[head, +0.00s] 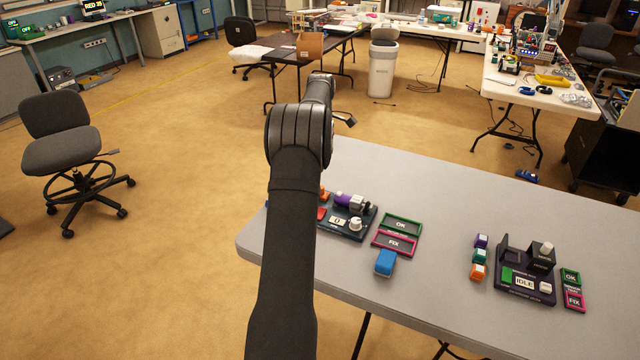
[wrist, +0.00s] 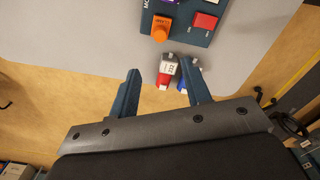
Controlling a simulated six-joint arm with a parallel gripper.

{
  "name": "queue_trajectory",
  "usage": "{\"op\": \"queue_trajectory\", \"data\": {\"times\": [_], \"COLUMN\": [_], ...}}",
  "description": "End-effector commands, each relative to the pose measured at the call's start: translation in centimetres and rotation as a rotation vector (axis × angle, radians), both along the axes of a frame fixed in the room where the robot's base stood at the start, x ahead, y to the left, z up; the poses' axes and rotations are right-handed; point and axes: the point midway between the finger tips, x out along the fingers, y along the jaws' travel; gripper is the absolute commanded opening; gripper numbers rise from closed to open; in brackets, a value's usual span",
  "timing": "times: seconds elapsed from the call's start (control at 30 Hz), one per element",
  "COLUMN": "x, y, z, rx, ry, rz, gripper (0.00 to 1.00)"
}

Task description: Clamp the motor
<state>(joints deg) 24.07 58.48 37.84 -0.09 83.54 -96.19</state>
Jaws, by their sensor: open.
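In the wrist view my gripper (wrist: 159,68) is open, with its two dark blue fingers apart. A white-and-red piece (wrist: 165,73) shows between the fingers, and a white-and-blue piece (wrist: 193,72) shows beside and partly behind the right finger. Both are near the grey table's edge; I cannot tell whether either is the motor. The dark station board (wrist: 185,38) lies beyond them, with an orange part (wrist: 162,28) and a red button (wrist: 205,21). My arm hides the board's left side.
Green OK (head: 402,225) and pink FIX (head: 394,244) trays and a blue block (head: 386,263) stand right of the board. A second station reading IDLE (head: 525,283) has several small blocks (head: 479,256) beside it.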

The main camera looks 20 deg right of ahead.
Motion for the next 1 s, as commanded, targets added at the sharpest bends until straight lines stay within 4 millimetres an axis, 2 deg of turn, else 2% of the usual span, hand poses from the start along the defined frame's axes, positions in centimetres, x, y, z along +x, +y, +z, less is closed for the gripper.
{"op": "queue_trajectory", "data": {"times": [0.03,0.3,0.5,0.7,1.0], "x": [-0.1,-0.1,0.0,0.0,0.0], "y": [0.0,0.0,0.0,0.0,0.0], "z": [-1.3,-7.3,-10.7,-12.4,-12.6], "rx": [0.002,0.003,0.003,0.002,0.002], "ry": [0.003,0.003,0.001,0.0,-0.001], "rz": [0.0,-0.001,-0.002,-0.002,-0.002], "gripper": [0.44,0.44,0.44,0.44,0.44]}}
